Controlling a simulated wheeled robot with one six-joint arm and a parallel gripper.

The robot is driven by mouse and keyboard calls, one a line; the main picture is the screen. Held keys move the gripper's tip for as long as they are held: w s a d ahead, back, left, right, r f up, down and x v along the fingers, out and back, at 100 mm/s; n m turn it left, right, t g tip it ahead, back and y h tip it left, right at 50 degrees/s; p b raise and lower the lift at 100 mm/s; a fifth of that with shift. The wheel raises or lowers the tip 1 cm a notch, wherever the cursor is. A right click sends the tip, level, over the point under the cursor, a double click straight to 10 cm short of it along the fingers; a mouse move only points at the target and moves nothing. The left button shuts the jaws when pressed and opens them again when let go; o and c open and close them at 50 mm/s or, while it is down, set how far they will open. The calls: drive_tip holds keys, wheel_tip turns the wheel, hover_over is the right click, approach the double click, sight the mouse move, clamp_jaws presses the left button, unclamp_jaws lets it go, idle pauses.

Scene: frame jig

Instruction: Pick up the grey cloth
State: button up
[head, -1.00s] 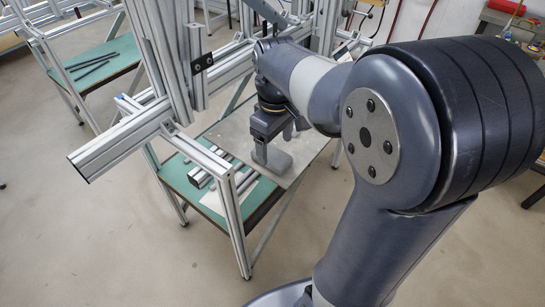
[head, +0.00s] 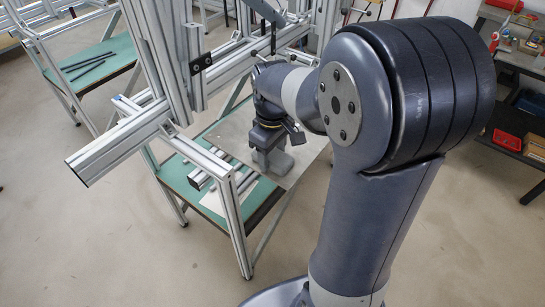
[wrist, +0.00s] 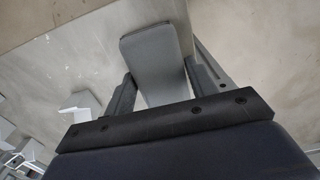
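A smooth grey piece (head: 281,163), which I take for the grey cloth, sits on the pale table plate inside the aluminium frame. My gripper (head: 267,160) points down beside it in the head view and partly hides it. In the wrist view the grey piece (wrist: 152,62) lies between the two dark fingers of my gripper (wrist: 163,88). The fingers stand apart, one along each side of it. I cannot tell whether they press on it or whether it is lifted off the plate.
Aluminium profiles of the frame (head: 120,143) rise in front of and left of my gripper. Several metal bars (head: 200,178) lie on the green shelf (head: 178,180) below. Another green table (head: 95,65) stands back left. A shelf with red bins (head: 507,140) is at right.

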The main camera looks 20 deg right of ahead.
sight(273, 154)
drive_tip(key=c, duration=0.5)
drive_tip(key=shift+c, duration=0.2)
wheel_tip(273, 154, up, 10)
drive_tip(key=o, duration=0.4)
drive_tip(key=c, duration=0.3)
